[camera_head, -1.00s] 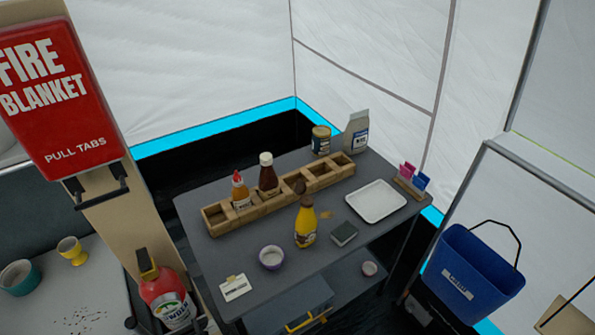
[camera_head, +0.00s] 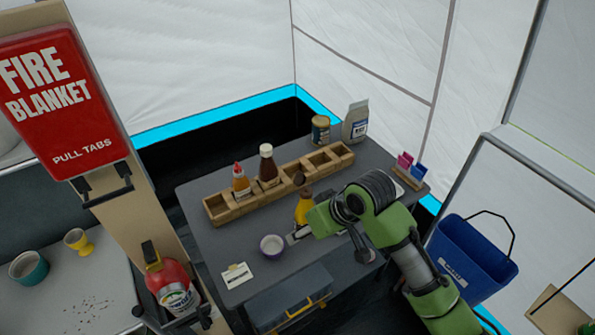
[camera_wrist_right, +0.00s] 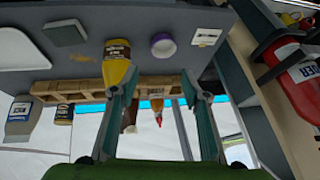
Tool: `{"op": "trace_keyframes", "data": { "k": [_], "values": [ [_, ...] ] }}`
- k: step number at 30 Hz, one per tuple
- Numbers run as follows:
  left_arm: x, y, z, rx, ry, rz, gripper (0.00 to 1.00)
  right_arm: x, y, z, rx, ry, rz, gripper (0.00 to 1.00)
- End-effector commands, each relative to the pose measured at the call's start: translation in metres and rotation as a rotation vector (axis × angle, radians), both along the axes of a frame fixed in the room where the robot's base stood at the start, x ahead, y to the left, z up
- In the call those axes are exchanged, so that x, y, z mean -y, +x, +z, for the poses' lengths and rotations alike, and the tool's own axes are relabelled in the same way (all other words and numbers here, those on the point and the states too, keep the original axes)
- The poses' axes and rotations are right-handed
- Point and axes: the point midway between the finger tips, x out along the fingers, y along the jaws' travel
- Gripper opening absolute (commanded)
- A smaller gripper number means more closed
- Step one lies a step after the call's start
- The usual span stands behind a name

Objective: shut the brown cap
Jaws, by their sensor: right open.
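A yellow bottle (camera_head: 303,209) with a brown cap (camera_head: 304,191) stands upright on the dark grey table (camera_head: 215,255). A brown piece sticks up at the cap in the head view; whether it is the raised lid is too small to tell. In the upside-down right wrist view the bottle (camera_wrist_right: 118,62) is near the left finger, which hides much of its top. My right gripper (camera_wrist_right: 161,80) is open and empty, its fingers spread. In the head view my right arm reaches in from the right, just beside the bottle. My left gripper is not in view.
A wooden rack (camera_head: 222,208) behind the bottle holds a red-tipped sauce bottle (camera_head: 241,182) and a dark bottle (camera_head: 268,168). A purple bowl (camera_head: 272,246) and white card (camera_head: 236,276) lie in front. A jar (camera_head: 320,130) and grey bag (camera_head: 355,122) stand at the back.

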Motion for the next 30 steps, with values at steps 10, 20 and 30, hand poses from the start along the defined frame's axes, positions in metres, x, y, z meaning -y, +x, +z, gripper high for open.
{"op": "trace_keyframes", "data": {
  "k": [10,20,30],
  "values": [
    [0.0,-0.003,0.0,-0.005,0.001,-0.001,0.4,-0.012,0.09,0.092,0.029,-0.119,0.074,0.43],
    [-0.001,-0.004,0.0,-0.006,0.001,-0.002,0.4,0.0,0.128,0.148,0.04,-0.179,0.042,0.43],
    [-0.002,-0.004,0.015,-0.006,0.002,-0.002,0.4,-0.009,0.141,0.115,0.036,-0.183,0.038,0.43]
  ]
}}
